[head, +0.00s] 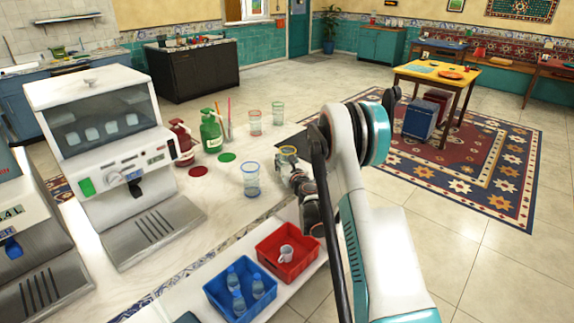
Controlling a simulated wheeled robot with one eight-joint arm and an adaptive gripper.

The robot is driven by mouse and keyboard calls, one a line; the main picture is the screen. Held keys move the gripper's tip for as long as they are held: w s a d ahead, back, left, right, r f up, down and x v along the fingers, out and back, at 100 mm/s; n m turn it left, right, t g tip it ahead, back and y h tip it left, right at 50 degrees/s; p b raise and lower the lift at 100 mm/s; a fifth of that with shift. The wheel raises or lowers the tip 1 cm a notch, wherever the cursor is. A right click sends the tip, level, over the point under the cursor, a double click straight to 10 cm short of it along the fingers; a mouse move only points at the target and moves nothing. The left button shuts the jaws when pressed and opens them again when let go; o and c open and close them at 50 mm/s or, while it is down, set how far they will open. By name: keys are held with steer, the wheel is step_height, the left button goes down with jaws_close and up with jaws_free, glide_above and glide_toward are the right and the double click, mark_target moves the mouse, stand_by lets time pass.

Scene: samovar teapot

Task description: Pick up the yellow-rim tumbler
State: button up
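The yellow-rim tumbler (287,151) stands at the right edge of the pale counter. Its yellow rim shows, and most of its body is hidden behind my gripper (291,172). My gripper is right at the tumbler, reaching in from the right and front. I cannot tell whether its fingers are around the tumbler or touching it, nor whether they are open or shut.
A blue-rim tumbler (251,180) stands close on the left. Behind are a green-rim tumbler (278,114), an orange-rim tumbler (255,123), a green bottle (211,133) and a red bottle (182,145). Red (303,264) and blue (214,293) bins sit below in front.

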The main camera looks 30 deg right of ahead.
steer(key=shift+r, duration=0.1)
steer(key=shift+c, duration=0.2)
step_height(320, 180, up, 20)
steer(key=p, duration=0.6)
steer(key=shift+p, duration=0.4)
steer(key=shift+a+f, duration=0.1)
steer(key=shift+f, duration=0.1)
